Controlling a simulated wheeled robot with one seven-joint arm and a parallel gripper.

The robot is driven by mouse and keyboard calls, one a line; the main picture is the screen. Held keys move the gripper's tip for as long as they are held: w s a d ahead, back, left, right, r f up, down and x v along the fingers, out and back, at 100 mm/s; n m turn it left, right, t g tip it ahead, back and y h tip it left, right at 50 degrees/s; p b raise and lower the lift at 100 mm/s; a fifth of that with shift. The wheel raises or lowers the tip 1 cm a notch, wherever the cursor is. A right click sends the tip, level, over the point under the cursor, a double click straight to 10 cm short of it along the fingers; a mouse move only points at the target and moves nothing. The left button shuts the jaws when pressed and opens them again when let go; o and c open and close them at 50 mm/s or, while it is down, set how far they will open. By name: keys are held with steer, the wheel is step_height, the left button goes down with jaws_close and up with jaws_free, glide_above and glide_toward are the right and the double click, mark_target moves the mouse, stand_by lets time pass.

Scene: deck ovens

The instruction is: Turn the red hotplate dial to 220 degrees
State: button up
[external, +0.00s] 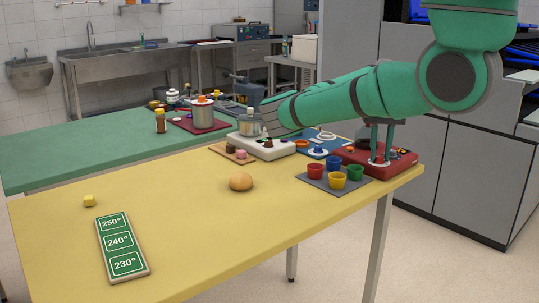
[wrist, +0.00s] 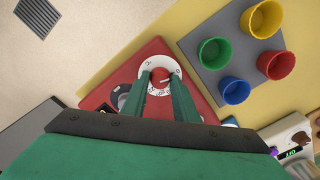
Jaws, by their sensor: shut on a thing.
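The red hotplate (external: 400,157) stands at the right end of the yellow table, under my arm. Its dial (wrist: 160,66) is a white disc with dark markings and a red centre, seen from above in the wrist view. My gripper (wrist: 157,84) has its two green fingers down over the dial, one on each side of the red centre, shut on it. In the external view my gripper (external: 380,161) points straight down onto the hotplate. The fingers cover part of the disc, and I cannot read the dial's setting.
A grey mat (external: 316,178) with several coloured cups lies just beside the hotplate. A white device (external: 272,150) and a blue board (external: 318,153) lie behind. A bun (external: 241,181) and a green sign (external: 119,241) reading 250, 240 and 230 degrees lie on the open yellow table.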

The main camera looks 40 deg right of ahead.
steer(key=m, duration=0.6)
steer(key=shift+m, duration=0.3)
steer(key=m, duration=1.4)
steer(key=shift+m, duration=0.3)
steer(key=m, duration=0.6)
steer(key=shift+m, duration=0.3)
